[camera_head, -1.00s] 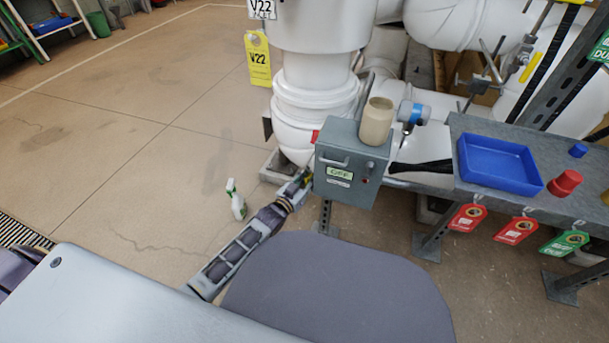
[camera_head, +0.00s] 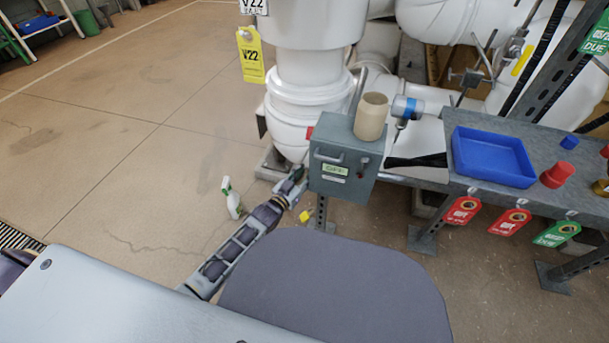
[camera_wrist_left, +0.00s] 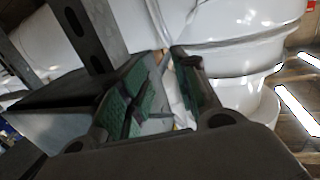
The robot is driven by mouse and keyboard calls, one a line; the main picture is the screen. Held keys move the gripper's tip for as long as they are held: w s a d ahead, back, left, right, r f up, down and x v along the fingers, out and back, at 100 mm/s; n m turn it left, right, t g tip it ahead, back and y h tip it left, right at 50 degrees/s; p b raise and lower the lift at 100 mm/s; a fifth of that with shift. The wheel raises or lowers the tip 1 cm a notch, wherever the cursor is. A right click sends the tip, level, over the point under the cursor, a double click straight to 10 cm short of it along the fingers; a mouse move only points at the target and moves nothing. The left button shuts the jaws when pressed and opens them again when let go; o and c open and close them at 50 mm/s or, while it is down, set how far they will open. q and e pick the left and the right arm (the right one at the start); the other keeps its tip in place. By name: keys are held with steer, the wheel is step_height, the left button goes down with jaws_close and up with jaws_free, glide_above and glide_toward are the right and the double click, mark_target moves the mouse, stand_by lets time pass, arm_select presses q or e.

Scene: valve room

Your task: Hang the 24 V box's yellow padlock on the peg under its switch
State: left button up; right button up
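The grey 24 V box (camera_head: 345,190) stands at centre in the head view, with a handle and a pale green label on its front. A small red part (camera_head: 363,161) sits right of the label. I cannot make out the peg. The yellow padlock (camera_head: 305,216) shows as a small yellow piece below the box's lower left corner, apart from my gripper; whether it is falling or on the floor I cannot tell. My left gripper (camera_head: 294,181) is at the box's left side. In the left wrist view its green-padded fingers (camera_wrist_left: 164,88) are apart with nothing held between them. My right gripper is out of view.
A beige cup (camera_head: 370,117) stands on the box. A blue tray (camera_head: 493,157) and a red cone-like piece (camera_head: 557,174) are on the bench to the right, with hanging tags below. White pipes (camera_head: 310,90) rise behind.

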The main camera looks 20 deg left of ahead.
arm_select(q)
steer(key=shift+s+d+f, duration=0.1)
steer(key=shift+s+d, duration=0.2)
steer(key=shift+d, duration=0.15)
steer(key=a+v, duration=0.1)
steer(key=v, duration=1)
steer(key=shift+s, duration=0.2)
steer(key=shift+a, duration=0.1)
stand_by(0.4)
